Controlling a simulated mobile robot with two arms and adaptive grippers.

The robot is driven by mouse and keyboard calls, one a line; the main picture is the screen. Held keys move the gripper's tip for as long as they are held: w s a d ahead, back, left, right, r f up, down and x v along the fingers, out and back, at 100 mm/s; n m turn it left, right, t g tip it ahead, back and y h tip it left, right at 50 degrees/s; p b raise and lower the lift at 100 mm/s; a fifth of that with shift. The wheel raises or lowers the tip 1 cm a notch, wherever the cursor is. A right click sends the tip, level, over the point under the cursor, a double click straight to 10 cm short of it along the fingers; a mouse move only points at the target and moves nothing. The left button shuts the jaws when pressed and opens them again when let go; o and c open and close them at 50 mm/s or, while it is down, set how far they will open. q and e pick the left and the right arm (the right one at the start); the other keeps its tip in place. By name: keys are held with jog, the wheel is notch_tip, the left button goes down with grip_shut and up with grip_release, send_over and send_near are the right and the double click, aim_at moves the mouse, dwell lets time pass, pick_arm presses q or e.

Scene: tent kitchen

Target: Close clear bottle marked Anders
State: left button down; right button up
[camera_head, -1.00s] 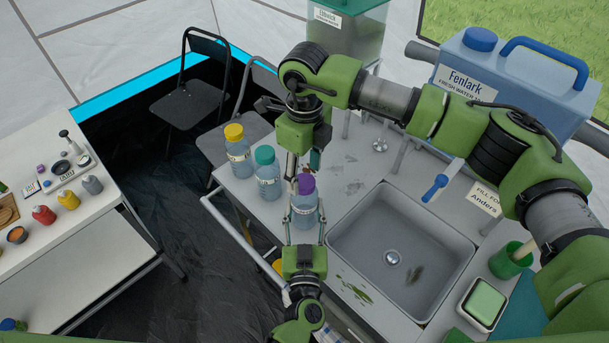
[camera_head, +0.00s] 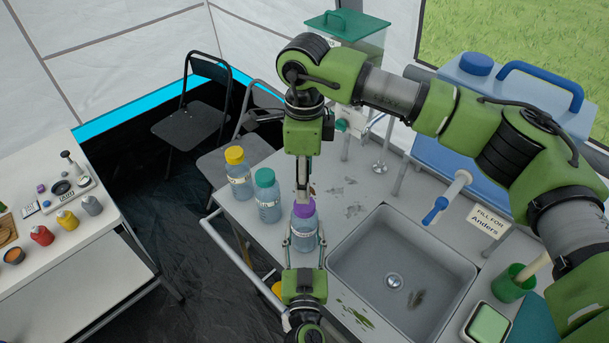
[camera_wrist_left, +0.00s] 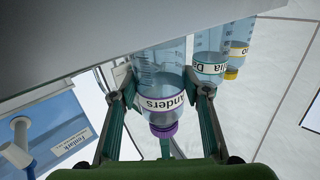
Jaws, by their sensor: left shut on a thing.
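The clear bottle marked Anders (camera_head: 304,232) stands upright at the counter's front edge, left of the sink. It also shows inverted in the left wrist view (camera_wrist_left: 160,75), with its name label readable. A purple cap (camera_head: 304,209) sits on its mouth; how tight it is cannot be seen. My left gripper (camera_head: 305,243) is shut on the bottle's body, one finger on each side. My right gripper (camera_head: 303,190) points straight down, its fingertips at the top of the purple cap. Its fingers look close together, and their grip on the cap is unclear.
Bottles with a teal cap (camera_head: 267,195) and a yellow cap (camera_head: 238,172) stand left of the Anders bottle. The sink (camera_head: 400,270) lies right. A blue tap (camera_head: 445,198) and a "Fill for Anders" card (camera_head: 488,220) are behind it. A side table (camera_head: 75,250) stands far left.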

jog(key=shift+r+n, duration=0.2)
jog(key=shift+n, duration=0.3)
jog(key=shift+f, duration=4)
jog(key=c, duration=1.2)
jog(key=shift+o, duration=0.2)
jog(key=o, duration=1.3)
